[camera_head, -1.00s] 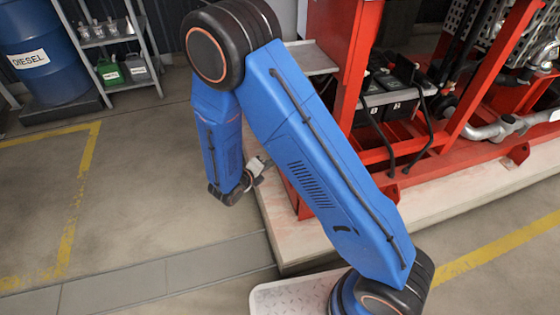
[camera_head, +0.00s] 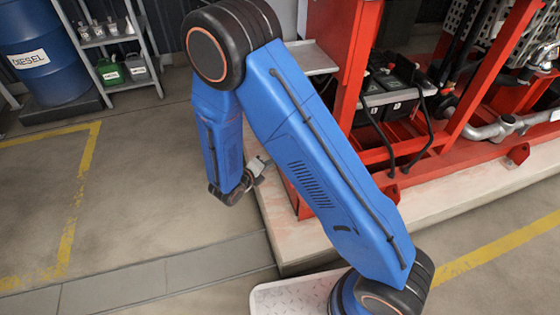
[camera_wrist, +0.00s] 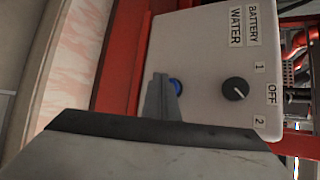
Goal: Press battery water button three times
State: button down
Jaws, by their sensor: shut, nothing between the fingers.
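In the wrist view, a light grey panel (camera_wrist: 210,60) carries the label "BATTERY WATER" (camera_wrist: 243,22) and is turned sideways in the picture. A blue button (camera_wrist: 176,85) shows on it, partly hidden behind my gripper (camera_wrist: 160,80). My gripper is shut and empty, with its tips in front of the button's left edge. I cannot tell whether they touch it. In the head view my gripper (camera_head: 259,165) is small, beside the red frame, and the button is not visible there.
A black rotary knob (camera_wrist: 234,90) marked "1", "OFF" and "2" sits right of the button. Red frame beams (camera_head: 345,70) stand on a concrete plinth (camera_head: 275,215). Two batteries (camera_head: 390,92) sit inside. Open floor (camera_head: 140,190) lies left, with a blue diesel drum (camera_head: 40,45) behind.

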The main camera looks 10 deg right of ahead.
jog(key=shift+d, duration=0.2)
jog(key=shift+d, duration=0.2)
jog(key=shift+w+d, duration=0.15)
jog(key=shift+d, duration=0.65)
dwell(1.1)
jog(key=shift+a, duration=1.25)
jog(key=shift+a, duration=0.1)
jog(key=shift+s+a, duration=0.25)
jog(key=shift+a, duration=0.95)
jog(key=shift+s+a, duration=0.2)
jog(key=shift+a, duration=0.95)
